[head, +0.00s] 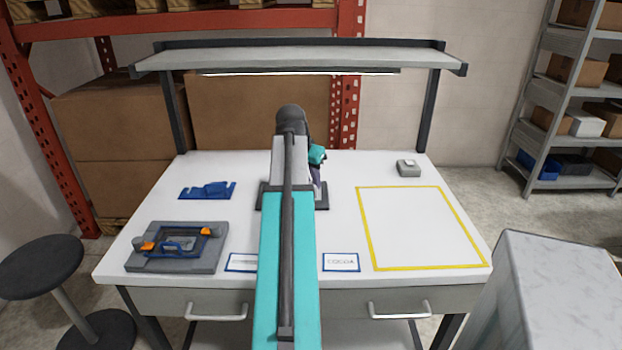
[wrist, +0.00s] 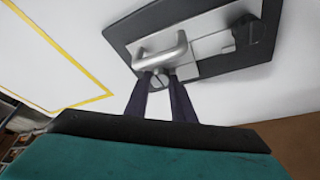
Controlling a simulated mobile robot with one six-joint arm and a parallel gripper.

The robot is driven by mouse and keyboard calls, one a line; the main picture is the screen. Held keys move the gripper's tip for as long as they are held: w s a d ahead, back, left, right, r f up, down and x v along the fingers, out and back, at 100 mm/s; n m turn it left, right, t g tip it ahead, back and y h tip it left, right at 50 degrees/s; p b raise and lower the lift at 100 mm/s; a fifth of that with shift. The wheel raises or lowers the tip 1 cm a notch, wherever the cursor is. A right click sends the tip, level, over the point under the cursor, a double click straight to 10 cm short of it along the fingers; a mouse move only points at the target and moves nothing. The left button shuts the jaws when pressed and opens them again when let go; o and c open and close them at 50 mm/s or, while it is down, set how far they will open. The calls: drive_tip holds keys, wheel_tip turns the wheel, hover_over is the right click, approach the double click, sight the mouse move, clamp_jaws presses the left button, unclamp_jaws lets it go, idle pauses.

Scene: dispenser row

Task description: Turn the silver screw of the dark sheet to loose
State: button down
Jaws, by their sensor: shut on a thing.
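In the wrist view a dark sheet (wrist: 120,36) carries a light grey plate with a silver handle (wrist: 162,52) and a dark knob (wrist: 246,30). The silver screw (wrist: 158,82) sits just below the handle, and a slot shows on its head. The two dark fingers of my gripper (wrist: 162,77) are shut on the screw, one on each side. The fingers partly cover it, so I cannot tell how far it is turned. In the head view the dark sheet (head: 322,201) shows beside my arm, which hides most of it and the screw.
A yellow-outlined area (head: 420,228) is empty at right. A small grey box (head: 408,168) stands behind it. A blue holder (head: 207,191) and a grey fixture (head: 172,262) are at left. A COCOA card (head: 341,262) lies in front. An overhead shelf (head: 300,62) spans the table (head: 355,170).

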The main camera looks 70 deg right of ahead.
drive_tip(key=n+p, duration=0.1)
drive_tip(key=n+t+p, duration=0.1)
drive_tip(key=n, duration=0.1)
drive_tip(key=shift+s+r, duration=0.1)
drive_tip(key=shift+s, duration=0.2)
drive_tip(key=n+t+p, duration=0.1)
drive_tip(key=n, duration=0.2)
drive_tip(key=shift+s+p, duration=0.1)
drive_tip(key=shift+p, duration=0.25)
drive_tip(key=n+t+p, duration=0.1)
drive_tip(key=n, duration=0.2)
drive_tip(key=n+t+y+p, duration=0.1)
drive_tip(key=n, duration=0.2)
drive_tip(key=shift+s+d+y, duration=0.15)
drive_tip(key=shift+s+y, duration=0.05)
drive_tip(key=shift+y, duration=0.1)
drive_tip(key=n, duration=0.2)
drive_tip(key=n+t+y, duration=0.1)
drive_tip(key=n, duration=0.1)
drive_tip(key=n+y, duration=0.1)
drive_tip(key=n, duration=0.2)
drive_tip(key=shift+s+d+f, duration=0.1)
drive_tip(key=shift+d+f, duration=0.15)
drive_tip(key=shift+d, duration=0.05)
drive_tip(key=n+y, duration=0.1)
drive_tip(key=n, duration=0.2)
drive_tip(key=shift+d+y, duration=0.15)
drive_tip(key=shift+y, duration=0.15)
drive_tip(key=shift+n+y, duration=0.6)
drive_tip(key=shift+n, duration=1.1)
